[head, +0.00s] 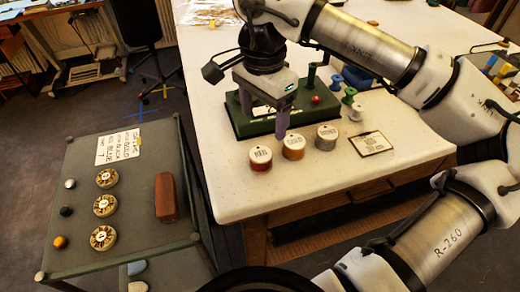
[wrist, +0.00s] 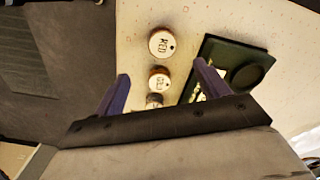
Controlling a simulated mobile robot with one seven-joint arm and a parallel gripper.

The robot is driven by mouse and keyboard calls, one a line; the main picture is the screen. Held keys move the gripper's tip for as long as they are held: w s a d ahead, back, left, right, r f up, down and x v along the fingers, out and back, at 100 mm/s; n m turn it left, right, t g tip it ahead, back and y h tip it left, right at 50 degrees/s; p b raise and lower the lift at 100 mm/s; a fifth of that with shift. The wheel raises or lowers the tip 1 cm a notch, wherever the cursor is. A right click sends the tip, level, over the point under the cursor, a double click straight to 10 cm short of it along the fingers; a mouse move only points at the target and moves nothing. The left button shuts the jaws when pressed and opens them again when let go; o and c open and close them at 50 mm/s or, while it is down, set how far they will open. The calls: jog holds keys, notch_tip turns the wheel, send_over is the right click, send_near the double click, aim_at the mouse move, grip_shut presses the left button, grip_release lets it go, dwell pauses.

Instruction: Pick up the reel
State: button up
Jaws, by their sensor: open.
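Three labelled reels stand in a row on the white table: one marked RED (head: 261,157), an orange-gold one (head: 293,146) and a grey one (head: 327,137) whose label is too small to read. In the wrist view the RED reel (wrist: 162,43) is beyond the fingertips, the gold one (wrist: 160,80) shows between the fingers, and a third (wrist: 154,100) is partly hidden by my gripper. My gripper (head: 264,108) is open and empty, pointing down over the green stand, just behind the row. It also shows in the wrist view (wrist: 161,76).
The green stand (head: 238,130) sits behind the reels, with a small red knob (head: 316,99). Small green, blue and white spools (head: 356,111) stand right of it. A framed card (head: 371,143) lies right. A grey cart (head: 140,228) at left holds round dials, a brown block and a sign.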

jog(key=p, duration=0.1)
send_over(261, 154)
jog(key=f, duration=0.6)
jog(key=shift+s+d+f, duration=0.1)
jog(key=shift+s+f, duration=0.1)
jog(key=shift+f, duration=0.05)
jog(key=shift+w+f+p, duration=0.15)
jog(key=shift+f+p, duration=0.45)
jog(key=shift+f, duration=0.75)
jog(key=shift+w+f+p, duration=0.1)
jog(key=shift+f+p, duration=0.45)
jog(key=shift+f, duration=0.75)
jog(key=shift+c, duration=0.4)
jog(key=c, duration=1)
